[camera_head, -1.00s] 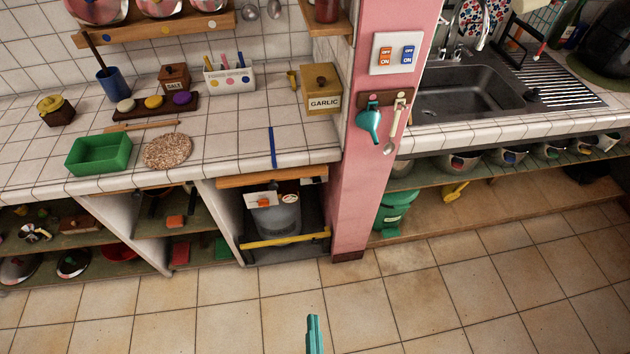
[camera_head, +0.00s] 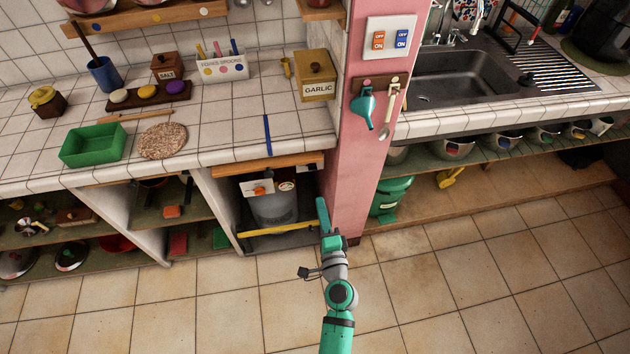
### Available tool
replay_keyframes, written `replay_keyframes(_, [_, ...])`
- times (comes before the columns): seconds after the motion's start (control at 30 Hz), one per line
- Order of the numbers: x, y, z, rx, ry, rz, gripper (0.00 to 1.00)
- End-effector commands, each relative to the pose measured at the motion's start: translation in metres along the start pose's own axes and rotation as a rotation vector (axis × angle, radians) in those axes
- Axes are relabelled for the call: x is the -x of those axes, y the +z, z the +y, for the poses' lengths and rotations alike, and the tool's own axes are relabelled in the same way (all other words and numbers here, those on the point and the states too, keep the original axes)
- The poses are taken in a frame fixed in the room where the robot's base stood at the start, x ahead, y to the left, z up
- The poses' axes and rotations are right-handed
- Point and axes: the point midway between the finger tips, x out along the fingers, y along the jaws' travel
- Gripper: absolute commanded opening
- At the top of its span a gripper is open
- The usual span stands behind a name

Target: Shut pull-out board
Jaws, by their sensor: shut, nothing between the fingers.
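The pull-out board (camera_head: 268,167) is a flat wooden slab just under the front edge of the tiled counter, left of the pink pillar. Its front edge shows; how far it sticks out is hard to tell. My gripper (camera_head: 322,208) is shut and empty, pointing up in the picture. It appears below the board's right end, in front of the pillar's lower left side. It overlaps the right end of a yellow bar in the picture; I cannot tell whether they touch.
The yellow bar (camera_head: 280,230) crosses the niche below the board, in front of a grey container (camera_head: 272,207). The pink pillar (camera_head: 362,145) stands to the right, with a teal bin (camera_head: 390,196) beyond it. A blue stick (camera_head: 267,134) lies on the counter. The tiled floor is clear.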

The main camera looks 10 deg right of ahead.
Motion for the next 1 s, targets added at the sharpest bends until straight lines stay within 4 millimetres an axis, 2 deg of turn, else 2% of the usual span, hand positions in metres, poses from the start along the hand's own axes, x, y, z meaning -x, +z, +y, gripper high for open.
replay_keyframes(0.17, [-0.020, 0.000, -0.001, -0.001, -0.003, -0.002, 0.00])
replay_keyframes(0.7, [-0.111, 0.001, -0.001, 0.000, -0.001, -0.002, 0.00])
replay_keyframes(1.0, [-0.136, 0.001, 0.000, 0.000, 0.000, -0.002, 0.00])
